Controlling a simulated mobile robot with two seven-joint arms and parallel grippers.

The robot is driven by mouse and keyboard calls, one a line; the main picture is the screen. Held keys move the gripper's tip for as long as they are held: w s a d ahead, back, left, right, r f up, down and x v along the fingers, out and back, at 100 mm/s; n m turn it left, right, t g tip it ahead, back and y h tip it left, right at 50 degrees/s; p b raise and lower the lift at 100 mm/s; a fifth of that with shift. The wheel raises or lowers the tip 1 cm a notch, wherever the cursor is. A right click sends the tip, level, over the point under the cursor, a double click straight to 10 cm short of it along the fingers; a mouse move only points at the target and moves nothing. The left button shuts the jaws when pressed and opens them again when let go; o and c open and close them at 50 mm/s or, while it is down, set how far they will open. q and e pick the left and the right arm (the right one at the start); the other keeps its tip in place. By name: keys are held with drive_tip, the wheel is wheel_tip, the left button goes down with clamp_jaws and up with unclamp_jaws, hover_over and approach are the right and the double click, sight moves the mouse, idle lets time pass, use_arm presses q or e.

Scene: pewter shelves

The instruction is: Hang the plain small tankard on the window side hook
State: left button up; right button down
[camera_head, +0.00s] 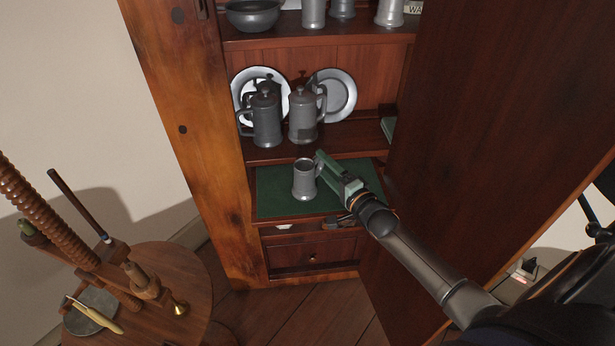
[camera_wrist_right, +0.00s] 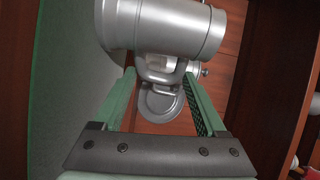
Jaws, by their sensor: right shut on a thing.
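A small grey lidless tankard (camera_head: 305,182) is upright at the green-lined shelf of the cupboard; I cannot tell whether it touches the shelf. My right gripper (camera_head: 322,164) is at its right side, shut on its handle. In the right wrist view, the tankard's body (camera_wrist_right: 165,28) lies across the top, and the handle (camera_wrist_right: 163,72) is between the green fingers of the gripper (camera_wrist_right: 162,78). I cannot make out the window side hook. My left gripper is not in view.
Two lidded tankards (camera_head: 266,120) (camera_head: 303,118) and two plates (camera_head: 261,92) (camera_head: 336,95) stand on the shelf above. The open cupboard door (camera_head: 480,130) is close to the right of my arm. A round wooden table (camera_head: 175,290) with a screw press (camera_head: 50,220) stands at lower left.

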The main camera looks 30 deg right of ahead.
drive_tip(key=shift+r, duration=0.15)
drive_tip(key=shift+r+p, duration=0.3)
drive_tip(key=shift+r, duration=0.3)
use_arm(q)
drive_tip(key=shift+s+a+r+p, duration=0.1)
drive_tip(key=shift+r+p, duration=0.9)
drive_tip(key=shift+p, duration=0.3)
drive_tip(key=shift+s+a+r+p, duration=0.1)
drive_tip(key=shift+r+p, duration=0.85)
drive_tip(key=shift+p, duration=0.35)
use_arm(e)
drive_tip(key=s+a+r, duration=0.5)
drive_tip(key=s+r, duration=0.6)
drive_tip(key=s, duration=0.2)
drive_tip(key=shift+a+r, duration=0.15)
drive_tip(key=shift+r, duration=0.15)
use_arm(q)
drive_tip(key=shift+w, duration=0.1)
